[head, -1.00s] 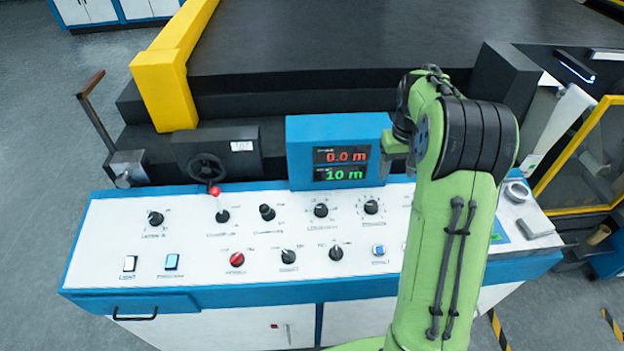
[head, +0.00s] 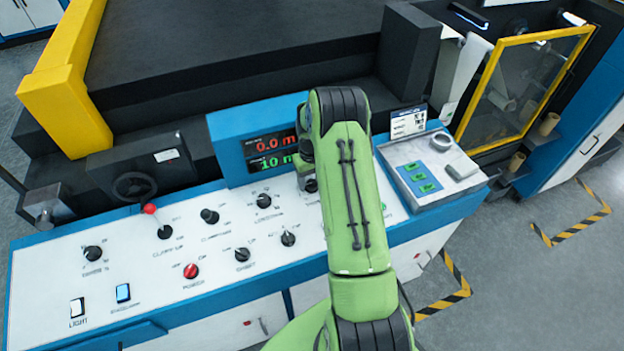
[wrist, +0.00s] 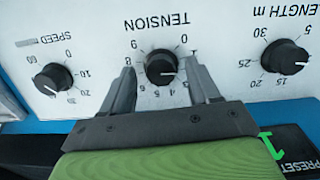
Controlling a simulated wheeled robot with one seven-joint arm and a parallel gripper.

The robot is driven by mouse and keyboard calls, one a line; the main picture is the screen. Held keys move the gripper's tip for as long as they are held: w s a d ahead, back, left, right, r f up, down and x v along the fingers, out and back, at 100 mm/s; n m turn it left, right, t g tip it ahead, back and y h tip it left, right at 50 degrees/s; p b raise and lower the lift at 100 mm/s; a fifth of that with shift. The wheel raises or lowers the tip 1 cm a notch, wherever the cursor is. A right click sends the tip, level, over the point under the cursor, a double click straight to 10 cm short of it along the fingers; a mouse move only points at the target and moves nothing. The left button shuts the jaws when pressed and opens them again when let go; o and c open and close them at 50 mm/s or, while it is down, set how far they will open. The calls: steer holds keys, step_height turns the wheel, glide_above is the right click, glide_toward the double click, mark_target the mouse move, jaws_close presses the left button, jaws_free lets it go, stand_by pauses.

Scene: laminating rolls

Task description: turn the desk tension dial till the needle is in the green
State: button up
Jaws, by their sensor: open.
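The tension dial (wrist: 161,67) is a black knob on a white panel in the wrist view, under the upside-down word TENSION. Numbers ring it; I cannot make out its setting clearly. My gripper (wrist: 160,72) is open, with one grey finger on each side of the knob. A gap shows on both sides, so the fingers do not grip it. In the head view my gripper (head: 305,178) is at the panel just below the display, and my green arm hides much of that part. A needle or green band is not visible in either view.
The speed knob (wrist: 54,79) and the length knob (wrist: 285,55) flank the dial. The blue-framed display (head: 262,143) stands close behind my gripper. A red-knobbed lever (head: 150,209) and a red power knob (head: 191,271) are further left. A tray (head: 429,170) sits at right.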

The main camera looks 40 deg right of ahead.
steer(key=shift+w+f, duration=0.1)
steer(key=shift+f, duration=0.35)
steer(key=c, duration=1)
steer(key=shift+c, duration=0.2)
steer(key=m+b, duration=0.2)
steer(key=shift+f+m+y, duration=0.2)
steer(key=shift+m+y, duration=0.1)
steer(key=shift+m, duration=0.1)
steer(key=m+b, duration=0.2)
steer(key=m, duration=0.1)
steer(key=shift+m, duration=0.3)
steer(key=m+t+y+b, duration=0.1)
steer(key=m+b, duration=0.1)
steer(key=m, duration=0.2)
steer(key=shift+s, duration=0.2)
steer(key=shift+m+t+b, duration=0.3)
steer(key=shift+m+b, duration=0.05)
steer(key=shift+m, duration=1.65)
